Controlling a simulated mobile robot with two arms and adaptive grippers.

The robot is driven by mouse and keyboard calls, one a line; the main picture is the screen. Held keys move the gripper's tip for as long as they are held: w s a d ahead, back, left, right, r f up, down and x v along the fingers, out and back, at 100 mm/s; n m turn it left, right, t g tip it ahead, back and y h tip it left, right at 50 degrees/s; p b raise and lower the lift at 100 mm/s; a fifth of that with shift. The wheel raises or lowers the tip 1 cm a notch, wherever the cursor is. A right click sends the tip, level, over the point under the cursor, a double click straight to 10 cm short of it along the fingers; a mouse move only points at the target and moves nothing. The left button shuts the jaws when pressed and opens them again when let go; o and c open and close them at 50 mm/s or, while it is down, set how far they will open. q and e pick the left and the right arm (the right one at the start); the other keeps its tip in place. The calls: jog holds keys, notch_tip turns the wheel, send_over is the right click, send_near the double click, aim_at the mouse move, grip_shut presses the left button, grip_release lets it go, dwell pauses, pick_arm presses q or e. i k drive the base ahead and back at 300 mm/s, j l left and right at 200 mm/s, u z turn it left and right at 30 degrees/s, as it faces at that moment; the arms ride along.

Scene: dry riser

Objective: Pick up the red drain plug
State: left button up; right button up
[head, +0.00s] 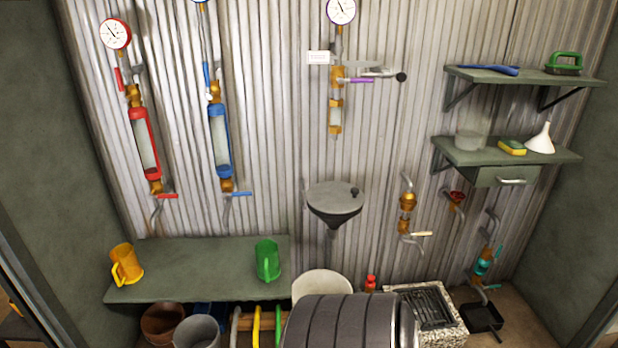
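A small red object (370,283) stands low by the wall, between the white round bucket and the drain grate. It looks like the red drain plug, but it is small and its lower part is hidden behind a large dark grey ribbed cylinder. The drain (405,290) is a speckled stone block with a dark grate in its top, to the right of the red object. Neither of my grippers is in view.
The grey ribbed cylinder (340,325) fills the bottom middle, in front of the white bucket (321,284). A green bench (195,270) at left bears an orange jug (126,263) and a green jug (268,260). A black pan (482,318) lies right of the drain.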

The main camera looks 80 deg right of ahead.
aim_at(370, 283)
jog(key=z, duration=2.05)
jog(key=i+j+z, duration=0.15)
jog(key=i, duration=0.25)
jog(key=i+j+z, duration=0.2)
jog(key=i, duration=0.2)
jog(key=i+j+z, duration=0.15)
jog(key=i+j, duration=0.1)
jog(key=i, duration=0.1)
